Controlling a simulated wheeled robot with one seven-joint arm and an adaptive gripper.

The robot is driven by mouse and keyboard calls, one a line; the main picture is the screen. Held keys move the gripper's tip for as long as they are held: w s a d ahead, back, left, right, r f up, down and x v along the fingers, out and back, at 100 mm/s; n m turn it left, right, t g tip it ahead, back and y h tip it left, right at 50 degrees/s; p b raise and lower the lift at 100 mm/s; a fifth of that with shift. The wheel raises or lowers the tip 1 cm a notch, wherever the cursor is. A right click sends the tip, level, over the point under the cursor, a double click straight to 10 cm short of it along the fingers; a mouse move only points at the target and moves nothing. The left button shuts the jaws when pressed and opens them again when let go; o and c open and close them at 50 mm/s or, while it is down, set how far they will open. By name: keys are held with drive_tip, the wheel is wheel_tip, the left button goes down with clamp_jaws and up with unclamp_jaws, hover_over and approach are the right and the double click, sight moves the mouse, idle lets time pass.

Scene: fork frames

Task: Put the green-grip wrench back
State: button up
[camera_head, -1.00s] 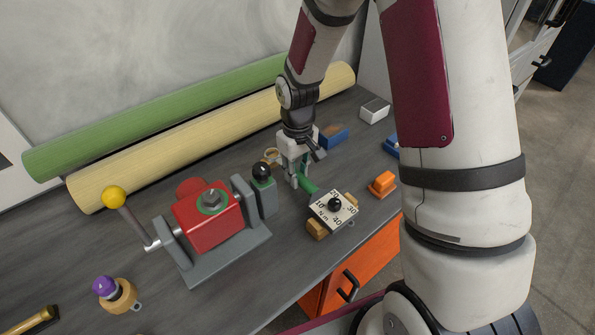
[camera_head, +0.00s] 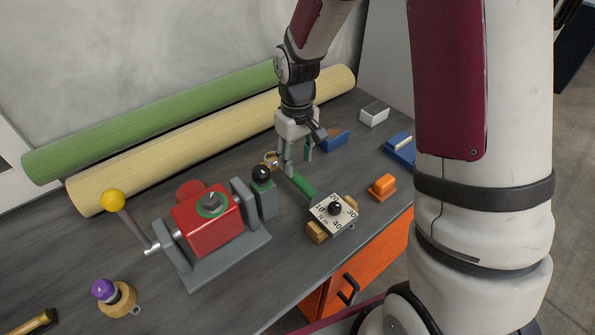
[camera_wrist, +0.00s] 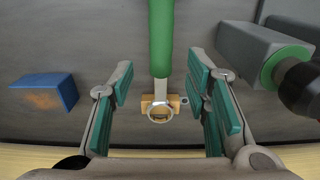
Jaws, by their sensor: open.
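The green-grip wrench (camera_head: 304,184) lies on the grey bench between the vise and the torque dial block. In the wrist view its green grip (camera_wrist: 160,40) runs from the top edge to a short metal shaft, with a ring end (camera_wrist: 160,112) at a small wooden block (camera_wrist: 147,103). Whether the ring is seated on the block is unclear. My gripper (camera_head: 298,160) is open above the wrench's ring-side end. In the wrist view the gripper's (camera_wrist: 162,88) teal pads stand apart on both sides of the shaft, touching nothing.
A red vise (camera_head: 208,224) with a black-knobbed grey post (camera_head: 264,195) stands close left. The dial block (camera_head: 334,210) is near the grip's front end. An orange block (camera_head: 382,186), blue block (camera_head: 335,140) and blue tray (camera_head: 401,150) are to the right. Rolls (camera_head: 210,150) line the back.

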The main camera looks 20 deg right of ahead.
sight(297, 175)
drive_tip(key=s+r+m+t, duration=0.1)
drive_tip(key=s+r, duration=0.4)
drive_tip(key=r, duration=0.4)
drive_tip(key=s+r+m+t, duration=0.1)
drive_tip(key=s+r, duration=0.5)
drive_tip(key=r, duration=0.3)
drive_tip(key=s+r+t+p, duration=0.1)
drive_tip(key=s+r+p, duration=0.1)
drive_tip(key=s, duration=0.5)
drive_tip(key=s+r+m+t+p, duration=0.1)
drive_tip(key=s+r+p, duration=0.1)
drive_tip(key=s+r, duration=0.3)
drive_tip(key=s, duration=0.3)
drive_tip(key=shift+s+d+r+m, duration=0.25)
drive_tip(key=shift+s+d+m, duration=0.05)
